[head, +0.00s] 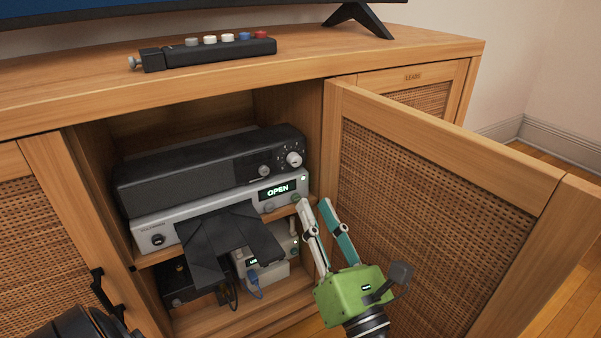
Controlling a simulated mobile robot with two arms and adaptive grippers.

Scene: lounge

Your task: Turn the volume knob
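A black unit (180,187) on top of the player has a large silver knob (293,159) and a smaller knob (265,170), both above the fingertips. Labels are too small to show which knob is volume.
A wicker-panelled door (430,225) stands open close to the right of my gripper. Boxes and a blue-plugged cable (255,278) fill the lower shelf. A button panel (209,54) lies on the cabinet top.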

